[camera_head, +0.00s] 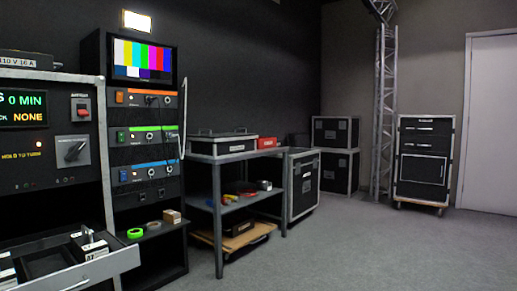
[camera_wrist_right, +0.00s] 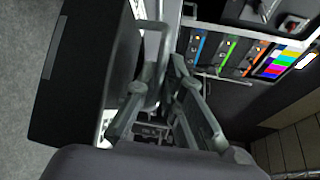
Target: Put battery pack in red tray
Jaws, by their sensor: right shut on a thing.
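The pulled-out drawer (camera_head: 112,266) is at the lower left of the head view, with a thin handle (camera_head: 76,285) on its pale front. Several small black-and-white blocks (camera_head: 92,245) stand in it and look like battery packs. A red object (camera_head: 267,143) on the dark bench may be the red tray; it is too small to be sure. In the right wrist view my right gripper (camera_wrist_right: 155,75) is shut on a light grey bar, which appears to be the drawer handle (camera_wrist_right: 152,45). Neither gripper shows in the head view.
A dark case (camera_head: 223,143) lies on the bench (camera_head: 236,156) beside the red object. The rack (camera_head: 144,122) stands behind the drawer, with tape rolls (camera_head: 135,233) on its low shelf. Flight cases (camera_head: 303,185) stand farther back. The grey floor (camera_head: 350,250) at right is clear.

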